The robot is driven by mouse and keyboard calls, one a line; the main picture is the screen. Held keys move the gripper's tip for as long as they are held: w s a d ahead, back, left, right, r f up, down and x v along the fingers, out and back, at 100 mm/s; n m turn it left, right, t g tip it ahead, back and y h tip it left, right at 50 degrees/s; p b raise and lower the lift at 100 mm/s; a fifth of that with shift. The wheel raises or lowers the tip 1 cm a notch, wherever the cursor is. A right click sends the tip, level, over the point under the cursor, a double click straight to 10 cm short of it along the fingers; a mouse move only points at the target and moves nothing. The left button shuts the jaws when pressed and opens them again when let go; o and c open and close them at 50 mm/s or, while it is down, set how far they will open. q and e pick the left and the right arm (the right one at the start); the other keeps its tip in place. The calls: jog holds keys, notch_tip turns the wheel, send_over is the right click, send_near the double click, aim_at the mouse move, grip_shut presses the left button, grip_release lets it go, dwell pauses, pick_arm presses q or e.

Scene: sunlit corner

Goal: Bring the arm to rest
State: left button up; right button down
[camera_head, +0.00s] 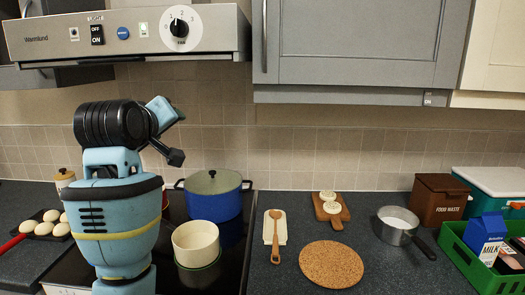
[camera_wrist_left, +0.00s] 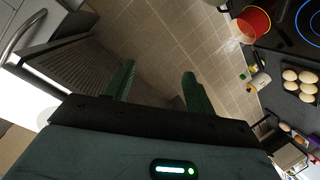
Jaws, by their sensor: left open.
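My left gripper (camera_wrist_left: 160,84) is open in the left wrist view. In the head view my left arm (camera_head: 124,215) is blue and black and stands raised in front of the stove. It is bent at a black joint near the top, and I cannot make out the fingertips there. My right gripper is in neither view.
Behind my arm are a blue pot (camera_head: 213,190) and a cream pot (camera_head: 196,243) on the stove. The range hood (camera_head: 130,35) hangs above. A saucepan (camera_head: 397,222) and green crate (camera_head: 462,255) stand right.

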pick_arm(q)
jog(key=s+a+f+m+g, duration=0.15)
jog(key=s+f, duration=0.35)
jog(key=f, duration=0.7)
jog(key=s+f+m+g, duration=0.1)
jog(key=s+f+g, duration=0.25)
jog(key=f, duration=0.85)
jog(key=s+a+f+m+g, duration=0.15)
jog(key=s+f, duration=0.35)
jog(key=f, duration=0.8)
jog(key=s+f+m+g, duration=0.2)
jog(key=s+f, duration=0.3)
jog(key=s, duration=0.6)
jog(key=s+d+f+m+g, duration=0.15)
jog(key=s+f, duration=0.35)
jog(key=s, duration=0.6)
jog(key=s+a+f+m+g, duration=0.1)
jog(key=s+f+m+g, duration=0.15)
jog(key=s+f, duration=0.55)
jog(key=w+d+f+t+h, duration=0.1)
jog(key=w+d+f+t, duration=0.2)
jog(key=f+t, duration=0.4)
jog(key=shift+w+f+h, duration=0.25)
jog(key=shift+w+h, duration=0.15)
jog(key=shift+w, duration=0.25)
